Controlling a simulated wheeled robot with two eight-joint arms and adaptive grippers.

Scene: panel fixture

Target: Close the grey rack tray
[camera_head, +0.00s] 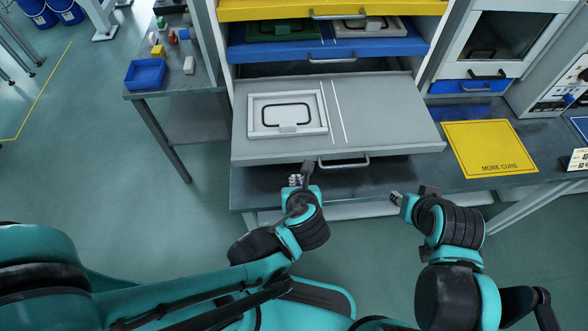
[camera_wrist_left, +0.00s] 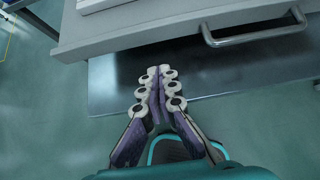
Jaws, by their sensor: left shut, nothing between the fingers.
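The grey rack tray (camera_head: 385,115) is pulled out toward me from the rack. Its front panel (camera_wrist_left: 140,35) and metal handle (camera_head: 344,163) face me; the handle also shows in the left wrist view (camera_wrist_left: 254,38). A light grey framed panel with a black handle (camera_head: 256,128) lies on the tray's left half. My left gripper (camera_head: 299,179) is shut and empty, just in front of the tray's front edge and left of its handle. In the left wrist view its fingertips (camera_wrist_left: 158,73) are together. My right gripper (camera_head: 397,199) is farther right, apart from the tray; its jaw opening is unclear.
A blue tray (camera_head: 275,50) and a yellow tray (camera_head: 270,9) are above the grey one. A workbench top (camera_head: 275,182) runs below it. A yellow mat (camera_head: 490,146) lies on the right. A side table with a blue bin (camera_head: 146,74) stands left.

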